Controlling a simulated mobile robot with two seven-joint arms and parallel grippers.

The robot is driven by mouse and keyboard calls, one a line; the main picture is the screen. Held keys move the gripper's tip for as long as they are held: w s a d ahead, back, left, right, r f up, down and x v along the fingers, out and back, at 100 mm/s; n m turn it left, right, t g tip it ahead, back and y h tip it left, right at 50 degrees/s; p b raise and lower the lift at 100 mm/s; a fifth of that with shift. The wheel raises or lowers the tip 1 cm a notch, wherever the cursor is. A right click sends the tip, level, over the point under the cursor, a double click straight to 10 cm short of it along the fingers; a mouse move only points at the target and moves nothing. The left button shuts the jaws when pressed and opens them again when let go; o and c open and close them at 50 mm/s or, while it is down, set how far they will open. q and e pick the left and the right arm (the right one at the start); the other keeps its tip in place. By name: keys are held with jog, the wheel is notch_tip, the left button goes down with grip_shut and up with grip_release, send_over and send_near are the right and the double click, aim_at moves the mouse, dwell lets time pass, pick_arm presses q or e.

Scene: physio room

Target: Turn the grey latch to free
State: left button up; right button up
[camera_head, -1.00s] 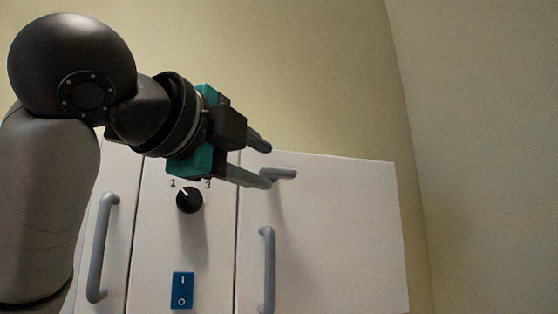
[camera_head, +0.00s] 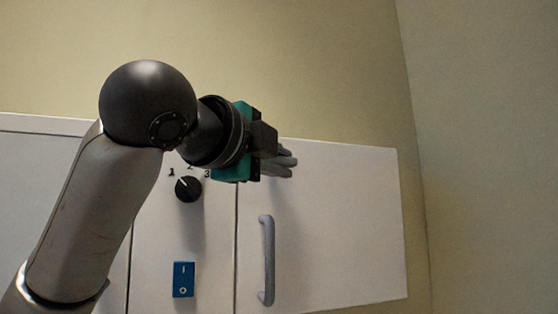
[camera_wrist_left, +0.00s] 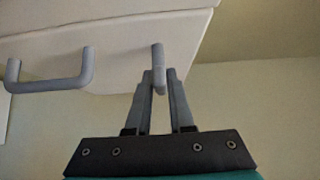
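The grey latch (camera_wrist_left: 158,62) is a short bar on the white cabinet door, near its top edge. In the wrist view it reaches down between the two fingers of my left gripper (camera_wrist_left: 159,76), which lie close against both its sides. In the head view my left gripper (camera_head: 287,161) is at the top left of the door, its fingers close together around the latch. The fingers and wrist hide most of the latch there, so its exact angle is hard to tell. My right gripper is not in view.
The white door (camera_head: 345,220) carries a grey vertical handle (camera_head: 268,260) below the latch. Left of it, a panel has a black dial (camera_head: 188,189) and a blue switch (camera_head: 183,279). A bare wall (camera_head: 480,150) stands to the right.

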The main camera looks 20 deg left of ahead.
pick_arm(q)
grip_shut()
